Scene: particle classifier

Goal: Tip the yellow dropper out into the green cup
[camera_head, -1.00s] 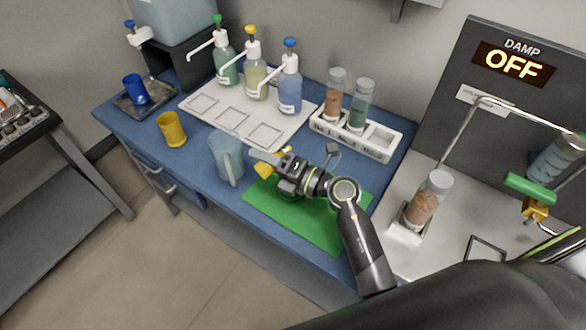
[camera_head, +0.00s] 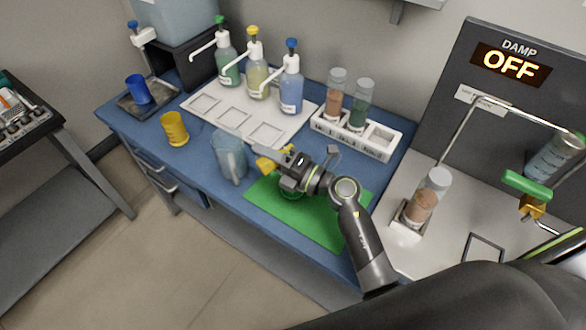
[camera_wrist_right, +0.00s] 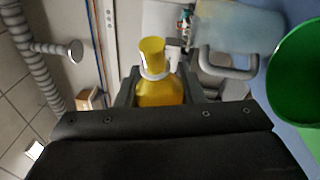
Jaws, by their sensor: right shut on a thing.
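My right gripper (camera_head: 283,164) is shut on the yellow dropper (camera_head: 267,161) and holds it above the table. In the right wrist view the dropper (camera_wrist_right: 160,92) sits between the fingers, with a pale collar and a yellow end pointing away. The green cup (camera_head: 291,194) stands on the green mat, mostly hidden under my right gripper. In the right wrist view the cup (camera_wrist_right: 295,80) is large at the right edge, apart from the dropper. Any liquid is not visible. My left gripper is not in view.
A clear jug (camera_head: 229,158) stands just left of the dropper. The green mat (camera_head: 325,217) lies below my right arm. A yellow cup (camera_head: 174,129) and a blue cup (camera_head: 137,90) stand further left. Pump bottles (camera_head: 257,72) and a vial rack (camera_head: 353,136) stand behind.

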